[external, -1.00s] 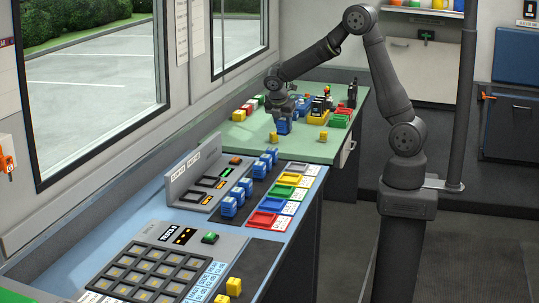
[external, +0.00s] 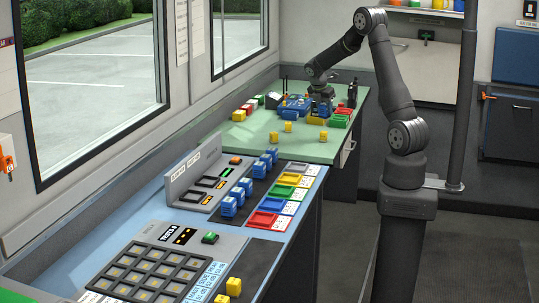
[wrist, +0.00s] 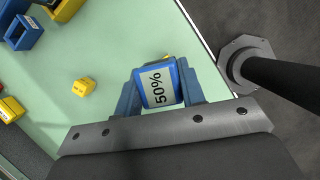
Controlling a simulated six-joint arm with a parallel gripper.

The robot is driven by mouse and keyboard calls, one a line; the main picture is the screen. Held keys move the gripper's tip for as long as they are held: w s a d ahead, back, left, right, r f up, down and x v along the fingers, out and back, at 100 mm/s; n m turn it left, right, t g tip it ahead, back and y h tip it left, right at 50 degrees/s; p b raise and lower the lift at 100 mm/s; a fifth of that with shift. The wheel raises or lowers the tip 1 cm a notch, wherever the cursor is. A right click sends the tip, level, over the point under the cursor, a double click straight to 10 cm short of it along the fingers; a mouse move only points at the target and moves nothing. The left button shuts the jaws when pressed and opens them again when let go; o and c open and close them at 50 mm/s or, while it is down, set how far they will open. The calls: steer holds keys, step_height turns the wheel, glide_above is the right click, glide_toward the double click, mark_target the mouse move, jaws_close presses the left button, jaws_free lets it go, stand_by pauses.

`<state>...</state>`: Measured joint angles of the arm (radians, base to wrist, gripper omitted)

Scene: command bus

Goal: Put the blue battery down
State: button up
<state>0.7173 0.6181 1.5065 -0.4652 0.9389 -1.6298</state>
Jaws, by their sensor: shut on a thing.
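The blue battery (wrist: 158,84), with a white label reading "50%", sits between the fingers of my gripper (wrist: 161,94) in the wrist view. My gripper is shut on it. In the external view my gripper (external: 321,101) is over the far part of the green table, among the coloured bins. The battery is hard to make out there. Green table surface shows around the battery in the wrist view; I cannot tell whether the battery touches it.
Yellow blocks (external: 323,136) stand on the green table (external: 260,147); one yellow block (wrist: 83,88) is left of my gripper in the wrist view. A blue bin (wrist: 25,33) is at its upper left. A dark post (wrist: 285,72) stands beyond the table edge at right.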

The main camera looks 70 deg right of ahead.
steer(key=w+a+f, duration=0.1)
steer(key=w+f, duration=0.1)
steer(key=w, duration=0.1)
steer(key=w+a+f, duration=0.1)
steer(key=w+f, duration=0.1)
steer(key=w, duration=0.1)
steer(key=w+a+f, duration=0.2)
steer(key=w, duration=0.2)
steer(key=shift+f, duration=2.2)
steer(key=shift+f, duration=0.2)
steer(key=o, duration=1.1)
steer(key=shift+r, duration=0.1)
steer(key=v, duration=1.2)
steer(key=shift+w, duration=0.1)
